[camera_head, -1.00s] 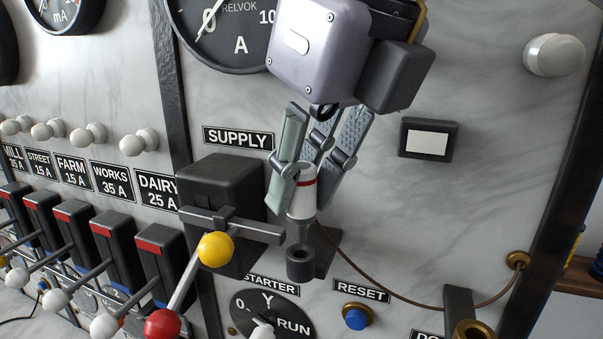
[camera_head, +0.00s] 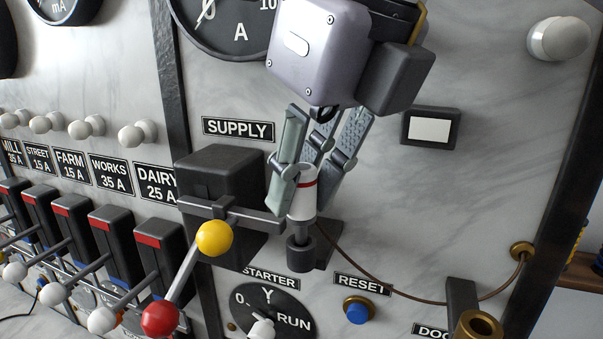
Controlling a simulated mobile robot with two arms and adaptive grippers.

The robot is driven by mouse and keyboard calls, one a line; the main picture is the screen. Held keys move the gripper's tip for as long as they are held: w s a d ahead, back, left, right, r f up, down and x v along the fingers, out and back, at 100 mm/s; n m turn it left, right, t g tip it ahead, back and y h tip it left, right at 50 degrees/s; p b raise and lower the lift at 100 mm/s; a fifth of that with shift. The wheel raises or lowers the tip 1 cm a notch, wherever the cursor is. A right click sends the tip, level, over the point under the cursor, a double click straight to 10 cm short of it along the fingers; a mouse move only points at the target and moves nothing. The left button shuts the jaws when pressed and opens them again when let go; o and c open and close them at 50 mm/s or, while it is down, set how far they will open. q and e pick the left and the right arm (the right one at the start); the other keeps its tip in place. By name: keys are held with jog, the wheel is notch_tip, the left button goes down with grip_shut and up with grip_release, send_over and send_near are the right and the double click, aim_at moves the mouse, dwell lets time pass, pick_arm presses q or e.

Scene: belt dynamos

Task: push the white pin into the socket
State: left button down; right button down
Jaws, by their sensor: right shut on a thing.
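The white pin (camera_head: 302,204) has a red band near its top and a narrow dark shank below. It is upright, and a brown cord hangs from it. My right gripper (camera_head: 312,176) comes from above and is shut on the pin's upper part, hiding some of it. The socket (camera_head: 301,258) is a small dark cup on a bracket on the marble panel, directly below the pin. The shank reaches the socket's mouth and seems to enter it; the white body is still above the rim. My left gripper is not in view.
Left of the socket is the black SUPPLY switch (camera_head: 222,172) with a crossbar and yellow knob (camera_head: 213,238), close to the pin. The cord runs to a brass grommet (camera_head: 522,250). A brass-topped holder (camera_head: 478,326) stands at lower right. The panel to the right is mostly clear.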

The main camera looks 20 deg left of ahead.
jog(key=shift+f+b, duration=0.85)
jog(key=shift+f, duration=0.25)
jog(key=c, duration=1.3)
grip_release()
jog(key=shift+c, duration=0.2)
jog(key=shift+r, duration=0.2)
jog(key=v, duration=1.1)
jog(key=shift+d+r, duration=0.2)
jog(key=shift+r, duration=0.1)
jog(key=shift+s, duration=0.1)
jog(key=shift+f, duration=0.1)
